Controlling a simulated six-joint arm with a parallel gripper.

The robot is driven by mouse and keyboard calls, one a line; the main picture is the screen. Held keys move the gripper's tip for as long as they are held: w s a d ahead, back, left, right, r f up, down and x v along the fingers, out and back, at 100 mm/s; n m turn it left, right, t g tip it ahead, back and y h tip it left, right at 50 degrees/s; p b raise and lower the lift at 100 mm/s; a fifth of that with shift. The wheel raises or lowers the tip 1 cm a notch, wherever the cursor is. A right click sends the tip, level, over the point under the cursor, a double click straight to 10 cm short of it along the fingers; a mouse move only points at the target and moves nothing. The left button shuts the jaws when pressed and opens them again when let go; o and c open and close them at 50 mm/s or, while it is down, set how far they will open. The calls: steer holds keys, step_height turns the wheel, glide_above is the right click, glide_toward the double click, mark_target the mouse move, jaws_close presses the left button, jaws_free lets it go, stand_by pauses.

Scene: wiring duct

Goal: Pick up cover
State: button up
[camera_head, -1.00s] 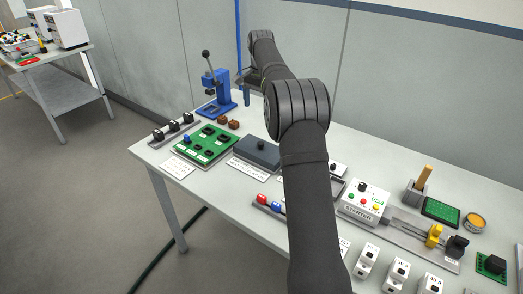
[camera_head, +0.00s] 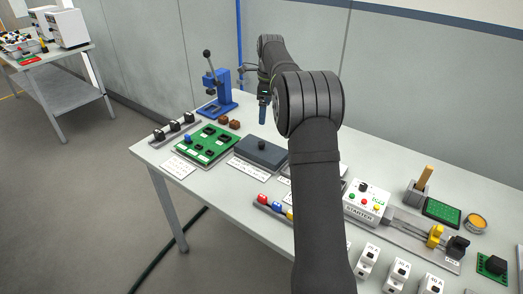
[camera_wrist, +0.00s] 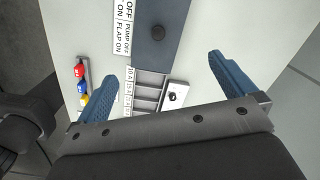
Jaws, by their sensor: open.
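The cover, a flat dark grey piece with a round black knob, lies on the table in the head view (camera_head: 262,154). In the wrist view the cover (camera_wrist: 158,55) is at the top middle, its knob facing the camera and its top end cut off. My gripper (camera_wrist: 162,65) is open and empty, its two blue fingers spread apart on either side of the cover's near end in the picture. In the head view a blue fingertip (camera_head: 262,112) shows above and behind the cover, apart from it. The rest of my gripper is partly hidden by my arm.
A printed label (camera_wrist: 123,22) lies beside the cover. A tray with compartments (camera_wrist: 148,92) and a white switch block (camera_wrist: 175,96) are near it. A green board (camera_head: 207,146), a blue lever press (camera_head: 217,95) and a white starter box (camera_head: 366,203) stand around on the table.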

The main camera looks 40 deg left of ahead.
steer(key=m, duration=0.5)
glide_toward(262, 143)
steer(key=f, duration=0.7)
steer(key=shift+w+a, duration=0.15)
steer(key=shift+a, duration=0.25)
step_height(262, 143, down, 5)
steer(key=shift+a+f, duration=0.1)
steer(key=c, duration=0.6)
